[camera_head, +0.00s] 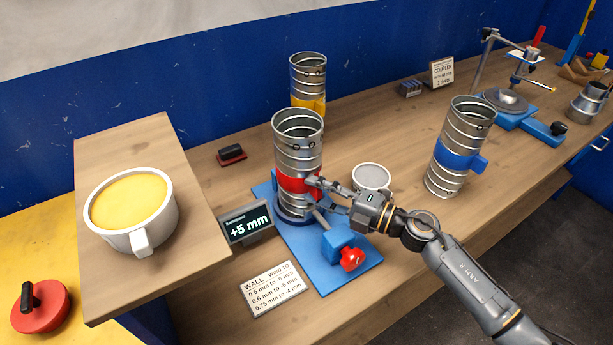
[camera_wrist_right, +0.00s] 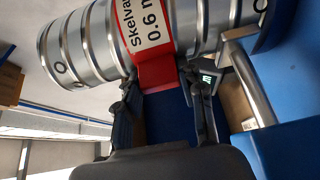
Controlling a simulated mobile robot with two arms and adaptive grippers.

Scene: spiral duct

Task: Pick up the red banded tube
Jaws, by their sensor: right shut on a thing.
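The red banded tube (camera_head: 298,160) is a ribbed metal cylinder standing upright on a blue base plate (camera_head: 318,255). In the right wrist view the tube (camera_wrist_right: 105,42) runs across the top, with a red band and white label reading "0.6". My right gripper (camera_head: 316,184) reaches in from the right at the band's height. In the wrist view its two fingers (camera_wrist_right: 160,88) are on either side of a red tab (camera_wrist_right: 157,74) below the band, and it is shut on that tab. My left gripper is not in view.
A blue banded tube (camera_head: 460,148) stands to the right, a yellow banded tube (camera_head: 308,80) behind. A grey-topped round container (camera_head: 371,178) sits close behind my gripper. A display (camera_head: 247,224) reads +5 mm. A large cup (camera_head: 132,208) stands on a raised board at left.

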